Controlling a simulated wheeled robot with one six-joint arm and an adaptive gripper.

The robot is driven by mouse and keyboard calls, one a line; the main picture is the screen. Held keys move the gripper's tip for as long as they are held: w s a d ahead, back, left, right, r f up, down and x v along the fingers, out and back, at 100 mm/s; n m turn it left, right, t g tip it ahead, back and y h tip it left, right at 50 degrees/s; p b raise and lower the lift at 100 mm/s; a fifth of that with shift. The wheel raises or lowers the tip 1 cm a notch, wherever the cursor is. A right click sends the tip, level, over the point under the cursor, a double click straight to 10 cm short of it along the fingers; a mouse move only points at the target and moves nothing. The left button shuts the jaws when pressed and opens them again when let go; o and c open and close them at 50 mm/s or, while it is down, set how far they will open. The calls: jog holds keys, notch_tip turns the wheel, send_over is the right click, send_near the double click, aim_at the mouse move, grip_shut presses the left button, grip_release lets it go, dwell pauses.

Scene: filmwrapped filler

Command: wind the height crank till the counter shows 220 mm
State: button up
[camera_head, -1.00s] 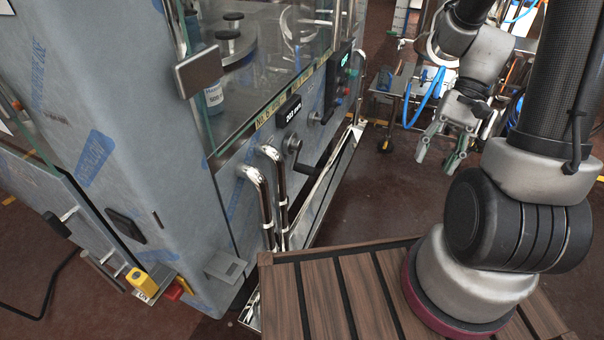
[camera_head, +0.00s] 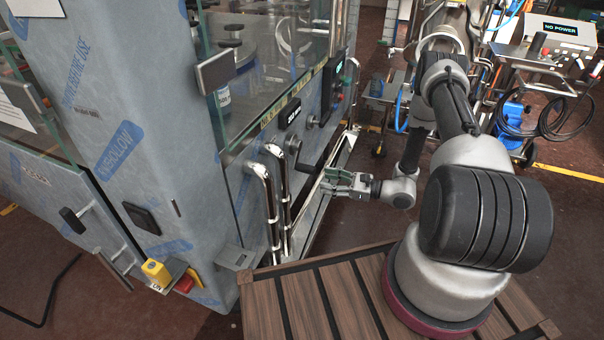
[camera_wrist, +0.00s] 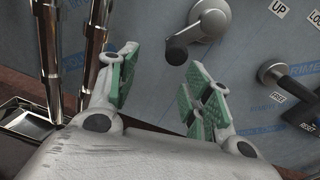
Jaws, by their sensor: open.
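The height crank (camera_head: 295,147) sticks out of the machine's grey-blue side panel. In the wrist view its metal hub and arm (camera_wrist: 208,22) show at the top, with the dark knob (camera_wrist: 176,53) pointing down and left. The counter (camera_head: 290,112) is a small dark display above the crank, its digits too small to read surely. My gripper (camera_head: 326,182) is open and empty, just right of and below the crank, facing the panel. In the wrist view its green-padded fingers (camera_wrist: 160,82) stand apart, with the knob beyond them and untouched.
Bent chrome rails (camera_head: 270,195) stand left of the crank, close to my gripper. In the wrist view a lever (camera_wrist: 274,74) sits right of the crank, near labels UP, LOCK, FREE and RESET. A trolley with a NO POWER box (camera_head: 560,35) stands at the back right.

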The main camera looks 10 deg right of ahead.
aim_at(315, 171)
jog(key=shift+w+a+r+t, duration=0.1)
jog(key=shift+w+r+t, duration=0.25)
jog(key=shift+w, duration=0.15)
jog(key=shift+w+r+t, duration=0.25)
jog(key=shift+w+t, duration=0.1)
jog(key=shift+w, duration=0.1)
jog(key=shift+x, duration=3.55)
grip_shut()
